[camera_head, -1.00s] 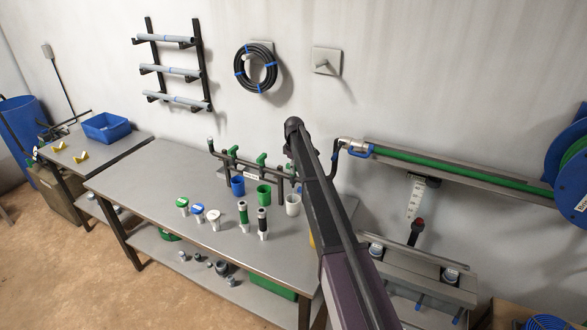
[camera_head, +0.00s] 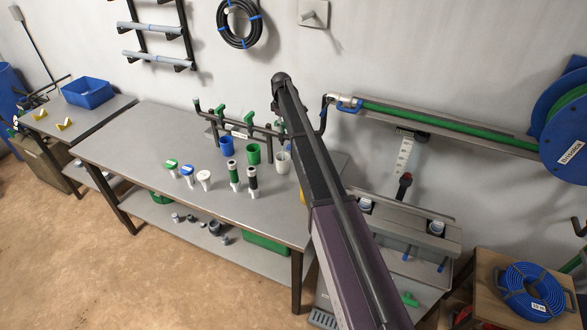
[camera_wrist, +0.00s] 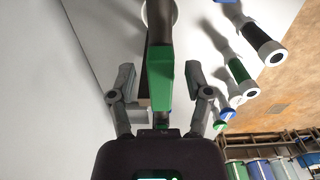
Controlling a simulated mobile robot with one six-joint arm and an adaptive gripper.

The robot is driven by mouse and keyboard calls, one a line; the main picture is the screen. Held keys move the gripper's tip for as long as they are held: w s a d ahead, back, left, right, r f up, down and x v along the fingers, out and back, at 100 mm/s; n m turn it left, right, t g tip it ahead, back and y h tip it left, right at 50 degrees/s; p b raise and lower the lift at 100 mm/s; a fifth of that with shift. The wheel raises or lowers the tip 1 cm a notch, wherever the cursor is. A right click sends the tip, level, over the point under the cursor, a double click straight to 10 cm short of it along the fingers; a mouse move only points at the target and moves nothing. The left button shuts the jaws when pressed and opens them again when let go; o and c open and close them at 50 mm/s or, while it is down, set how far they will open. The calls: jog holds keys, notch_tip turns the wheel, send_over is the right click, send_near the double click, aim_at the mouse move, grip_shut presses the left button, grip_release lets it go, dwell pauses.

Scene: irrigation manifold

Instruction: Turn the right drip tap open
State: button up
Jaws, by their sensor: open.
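The dark pipe manifold (camera_head: 262,129) stands at the back of the bench, with green taps along it. The left tap (camera_head: 220,111) and the middle tap (camera_head: 247,119) show in the head view; the right tap is mostly hidden behind my arm. In the wrist view, a green tap handle (camera_wrist: 159,76) on a dark pipe lies between the two fingers of my gripper (camera_wrist: 160,84). The fingers are spread, one on each side, with gaps to the handle. I cannot tell its turn angle. In the head view my gripper is hidden behind my arm.
A blue cup (camera_head: 227,146), a green cup (camera_head: 253,154) and a white cup (camera_head: 283,163) stand before the manifold. Several capped fittings (camera_head: 187,171) stand farther left on the bench (camera_head: 150,125). A rail with green hose (camera_head: 430,122) runs right along the wall.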

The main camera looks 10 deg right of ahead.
jog(key=m, duration=0.9)
jog(key=shift+a, duration=0.15)
jog(key=m, duration=0.4)
jog(key=shift+s+a, duration=0.1)
jog(key=m, duration=0.5)
jog(key=shift+a, duration=0.1)
notch_tip(320, 180, up, 14)
jog(key=p, duration=1.4)
jog(key=s+f+n+b, duration=0.2)
jog(key=s+f+b, duration=0.7)
jog(key=s, duration=0.5)
jog(key=s+f+n+b, duration=0.2)
jog(key=s+f+b, duration=0.7)
jog(key=s, duration=0.6)
jog(key=shift+s+d+f+b, duration=0.25)
jog(key=shift+s+f+b, duration=0.05)
jog(key=shift+f+b, duration=0.1)
